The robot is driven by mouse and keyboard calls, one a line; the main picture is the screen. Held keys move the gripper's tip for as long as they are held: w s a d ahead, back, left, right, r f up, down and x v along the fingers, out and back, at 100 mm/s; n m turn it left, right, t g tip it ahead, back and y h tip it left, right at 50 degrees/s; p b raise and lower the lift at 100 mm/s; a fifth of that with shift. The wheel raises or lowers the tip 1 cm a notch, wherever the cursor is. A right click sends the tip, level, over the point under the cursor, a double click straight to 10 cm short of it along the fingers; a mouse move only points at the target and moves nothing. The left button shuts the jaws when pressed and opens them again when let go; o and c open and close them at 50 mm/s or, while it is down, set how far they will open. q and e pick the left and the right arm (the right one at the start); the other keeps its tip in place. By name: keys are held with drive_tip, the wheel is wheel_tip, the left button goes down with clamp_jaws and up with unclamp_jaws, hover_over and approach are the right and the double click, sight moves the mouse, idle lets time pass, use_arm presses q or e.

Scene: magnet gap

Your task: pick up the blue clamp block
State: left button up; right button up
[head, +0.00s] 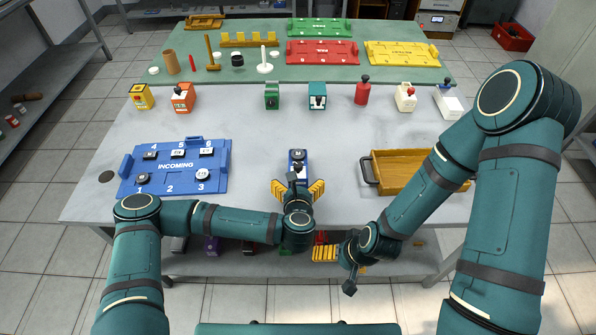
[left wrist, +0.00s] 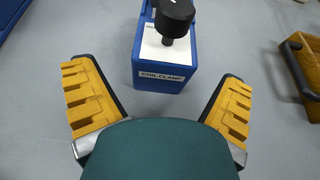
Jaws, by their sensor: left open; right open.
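The blue clamp block (head: 297,156) stands on the grey table near its front middle, with a dark knob on top. In the left wrist view the block (left wrist: 158,77) has a white top, a black knob and a label reading "COIL CLAMP". My left gripper (head: 298,187) is open, its yellow fingers spread on the near side of the block. In the left wrist view the fingers of this gripper (left wrist: 158,80) lie left and right of the block, apart from it. My right gripper (head: 325,254) is in front of the table's front edge, with no object seen in it.
A blue INCOMING tray (head: 170,184) with several dark-topped pieces lies to the left. A wooden drawer box (head: 400,180) with a dark handle is to the right. Several small coloured blocks, including a teal one (head: 317,101), stand in a row farther back. Table around the clamp is clear.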

sight(298, 164)
use_arm(q)
drive_tip(key=shift+b+x, duration=0.3)
drive_tip(key=shift+x, duration=1.25)
drive_tip(key=shift+r, duration=0.1)
drive_tip(key=shift+c, duration=0.2)
drive_tip(key=c, duration=1.3)
drive_tip(key=shift+c, duration=0.2)
wheel_tip(298, 164, up, 10)
drive_tip(key=p, duration=0.3)
